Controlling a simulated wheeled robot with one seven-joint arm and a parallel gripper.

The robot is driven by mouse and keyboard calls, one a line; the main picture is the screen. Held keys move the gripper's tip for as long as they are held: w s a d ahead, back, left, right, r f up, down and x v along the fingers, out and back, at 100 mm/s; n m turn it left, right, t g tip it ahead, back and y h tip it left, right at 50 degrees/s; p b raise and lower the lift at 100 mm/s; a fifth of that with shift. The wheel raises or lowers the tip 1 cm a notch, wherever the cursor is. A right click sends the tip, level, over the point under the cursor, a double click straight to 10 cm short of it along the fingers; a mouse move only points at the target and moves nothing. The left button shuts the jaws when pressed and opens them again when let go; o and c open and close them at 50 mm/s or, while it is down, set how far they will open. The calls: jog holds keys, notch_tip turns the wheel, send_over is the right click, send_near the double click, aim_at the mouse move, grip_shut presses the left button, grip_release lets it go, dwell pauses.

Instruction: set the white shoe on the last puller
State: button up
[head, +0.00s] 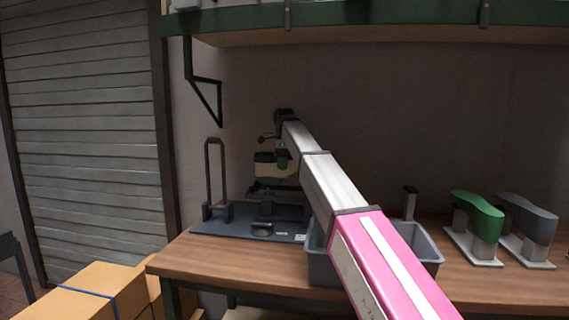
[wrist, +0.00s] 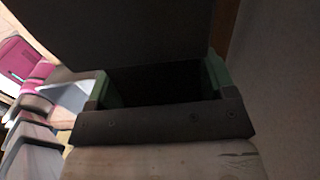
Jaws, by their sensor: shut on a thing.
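The white shoe (head: 267,169) shows in the head view as a small pale shape at the end of my arm, above the last puller. My gripper (head: 281,154) points down and is shut on it. The last puller (head: 245,228) is a dark base plate with a tall hoop (head: 215,175) at its left. I cannot tell whether the shoe touches the puller. In the wrist view, my gripper (wrist: 160,85) shows green pads and a dark bar, with a pale surface, likely the shoe (wrist: 165,162), below.
A grey bin (head: 431,258) stands right of the puller, partly behind my arm. A green form (head: 479,214) and a grey form (head: 532,222) stand on pale bases at the right. Cardboard boxes (head: 85,295) are at the lower left, and a shelf (head: 390,24) hangs above.

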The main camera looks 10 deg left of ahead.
aim_at(284, 172)
jog(key=shift+w+g, duration=0.1)
jog(key=shift+g, duration=0.4)
jog(key=shift+w+f, duration=0.2)
jog(key=shift+f, duration=0.35)
dwell(1.0)
jog(key=shift+f, duration=1.7)
dwell(1.2)
jog(key=o, duration=1.2)
jog(key=shift+o, duration=0.2)
jog(key=shift+a, duration=0.1)
